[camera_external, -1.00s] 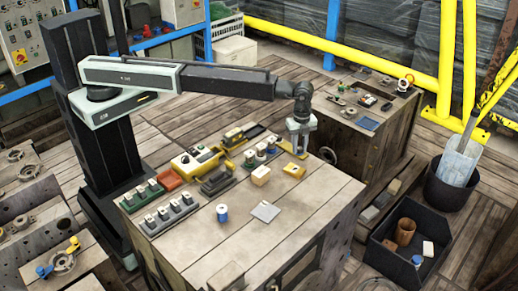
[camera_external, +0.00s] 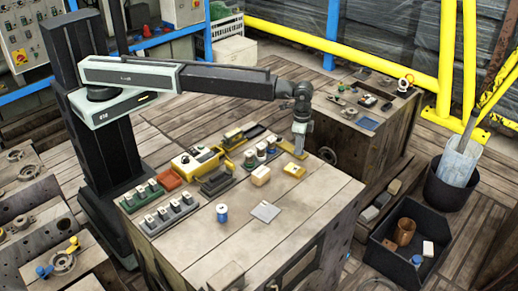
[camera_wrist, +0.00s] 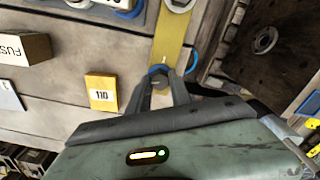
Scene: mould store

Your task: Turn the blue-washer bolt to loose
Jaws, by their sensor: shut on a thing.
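The yellow plate (camera_wrist: 172,38) carries a grey hex bolt (camera_wrist: 179,4) at the top edge of the wrist view and the blue-washer bolt (camera_wrist: 159,71) nearer me. The blue washer shows as an arc around the head of that bolt. My gripper (camera_wrist: 161,80) is shut on the blue-washer bolt, one finger on each side, and the fingers partly hide the head. In the external view my gripper (camera_external: 300,149) points down at the plate (camera_external: 288,147) near the back right of the bench; the bolt is hidden there.
A yellow box marked 110 (camera_wrist: 102,93) and a FUSE box (camera_wrist: 24,49) lie left of my gripper. The bench's (camera_external: 315,205) right edge is close by. A blue-white cylinder (camera_external: 222,213) and a white card (camera_external: 265,211) stand nearer the front, with bare wood around them.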

